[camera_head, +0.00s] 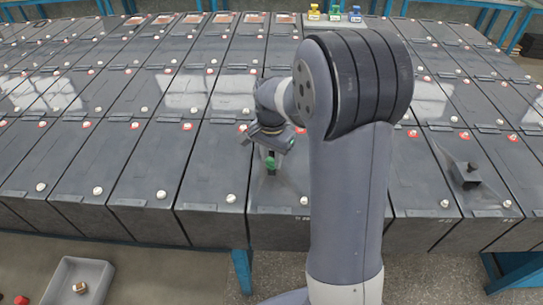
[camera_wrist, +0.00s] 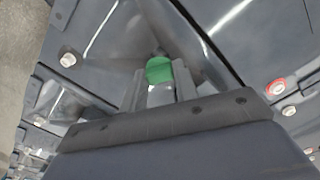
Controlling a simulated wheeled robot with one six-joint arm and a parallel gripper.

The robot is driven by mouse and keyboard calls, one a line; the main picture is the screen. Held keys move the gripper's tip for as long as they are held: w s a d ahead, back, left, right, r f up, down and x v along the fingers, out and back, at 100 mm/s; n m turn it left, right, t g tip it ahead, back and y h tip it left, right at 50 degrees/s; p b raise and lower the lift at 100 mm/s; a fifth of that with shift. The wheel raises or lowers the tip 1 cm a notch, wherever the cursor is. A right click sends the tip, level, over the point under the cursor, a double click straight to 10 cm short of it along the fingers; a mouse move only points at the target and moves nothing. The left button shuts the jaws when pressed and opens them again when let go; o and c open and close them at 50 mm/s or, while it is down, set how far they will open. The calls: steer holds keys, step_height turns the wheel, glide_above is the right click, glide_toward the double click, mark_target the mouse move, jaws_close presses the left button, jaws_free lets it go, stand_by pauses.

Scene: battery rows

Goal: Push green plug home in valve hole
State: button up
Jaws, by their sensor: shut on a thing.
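The green plug (camera_head: 269,163) is at the tip of my gripper (camera_head: 270,154), over the top of a front-row dark grey battery (camera_head: 265,195). In the wrist view the green plug (camera_wrist: 159,70) sits between the two grey fingers of my gripper (camera_wrist: 158,86), which are shut on it. A dark spot shows just beyond the plug on the battery top. I cannot tell whether this is the valve hole or a shadow, nor whether the plug touches the battery or is in a hole.
Rows of dark batteries with white caps (camera_head: 161,194) surround my gripper. A black block with a knob (camera_head: 466,178) stands on a battery to the right. Small yellow (camera_head: 313,12), green (camera_head: 335,13) and blue (camera_head: 355,14) bottles stand at the back. A grey bin (camera_head: 100,275) is at lower left.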

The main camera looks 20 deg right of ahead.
steer(key=shift+f+b, duration=1.1)
steer(key=shift+f, duration=0.65)
stand_by(1.7)
steer(key=o, duration=1.5)
steer(key=shift+r, duration=0.15)
steer(key=shift+r+p, duration=2.7)
steer(key=shift+r, duration=0.7)
